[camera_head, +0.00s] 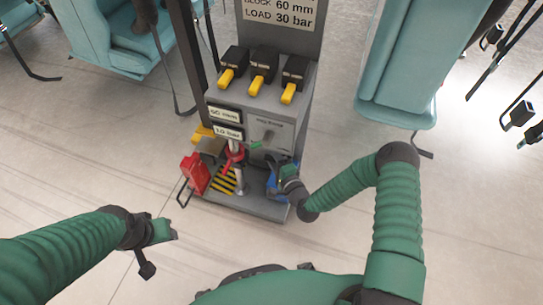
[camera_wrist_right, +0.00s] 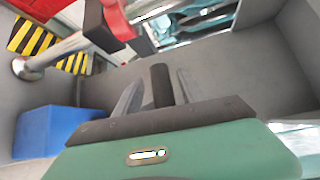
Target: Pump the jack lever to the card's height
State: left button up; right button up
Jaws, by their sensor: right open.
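The card (camera_head: 280,13) at the top of the grey stand reads "BLOCK 60 mm" and "LOAD 30 bar". A metal rod with a red part (camera_head: 235,155) stands low at the stand's front; the rod (camera_wrist_right: 55,52) and red part (camera_wrist_right: 115,18) also show in the right wrist view. I cannot tell which piece is the jack lever. My right gripper (camera_head: 284,168) is open at the stand's lower right. In the wrist view, a dark cylinder (camera_wrist_right: 162,85) shows between its fingers; I cannot tell whether it touches them. My left gripper (camera_head: 172,232) is over the floor, apart from the stand; its jaws are unclear.
Several yellow-handled black levers (camera_head: 263,70) sit on the stand (camera_head: 262,110). A red box (camera_head: 195,172) and striped plate (camera_head: 225,180) are at its lower left. A blue block (camera_wrist_right: 45,130) is beside my right gripper. Teal seats (camera_head: 405,65) flank the stand; the front floor is clear.

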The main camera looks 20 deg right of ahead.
jog(key=shift+d, duration=0.1)
jog(key=c, duration=1)
grip_shut()
jog(key=shift+w+r, duration=0.1)
